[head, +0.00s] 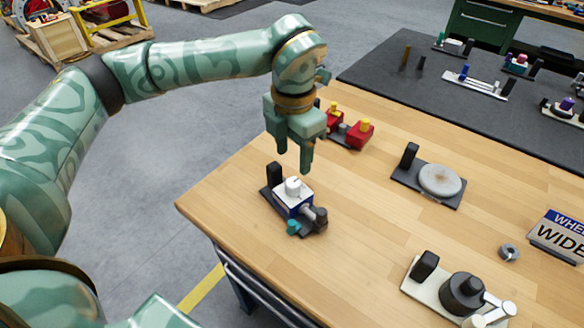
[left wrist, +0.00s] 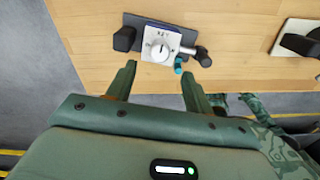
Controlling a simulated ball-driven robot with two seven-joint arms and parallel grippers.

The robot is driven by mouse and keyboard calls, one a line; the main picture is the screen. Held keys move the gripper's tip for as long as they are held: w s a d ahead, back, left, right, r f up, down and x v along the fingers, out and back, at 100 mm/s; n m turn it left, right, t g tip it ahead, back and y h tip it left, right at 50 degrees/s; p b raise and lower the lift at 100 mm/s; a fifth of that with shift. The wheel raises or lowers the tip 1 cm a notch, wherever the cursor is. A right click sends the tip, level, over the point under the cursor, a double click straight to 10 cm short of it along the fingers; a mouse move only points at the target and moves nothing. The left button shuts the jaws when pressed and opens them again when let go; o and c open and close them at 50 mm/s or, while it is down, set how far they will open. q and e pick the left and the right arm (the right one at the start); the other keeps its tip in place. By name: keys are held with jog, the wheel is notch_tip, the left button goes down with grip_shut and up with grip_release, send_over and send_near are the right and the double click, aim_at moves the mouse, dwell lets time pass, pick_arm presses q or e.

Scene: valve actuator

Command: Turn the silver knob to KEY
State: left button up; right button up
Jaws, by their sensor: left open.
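The silver knob (head: 292,186) sits on top of a small blue and white valve block (head: 291,204) mounted on a dark base near the table's left edge. In the left wrist view the knob (left wrist: 160,50) is round, with a mark on its top and small lettering around it that is too small to read. My left gripper (head: 294,160) points down above and slightly behind the block in the head view. Its fingers (left wrist: 157,77) are open and empty, apart from the knob. My right gripper is not in view.
A black post (head: 274,174) stands beside the block, with a teal part (head: 293,228) and a dark cylinder (head: 320,215) on its other side. Red blocks (head: 358,134), a round grey disc (head: 440,180) and a black knob fixture (head: 462,293) stand farther right on the wooden table.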

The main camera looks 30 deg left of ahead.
pick_arm(q)
notch_tip(320, 180, up, 8)
jog(key=p, duration=0.1)
jog(key=shift+r, duration=0.25)
jog(key=shift+f, duration=0.1)
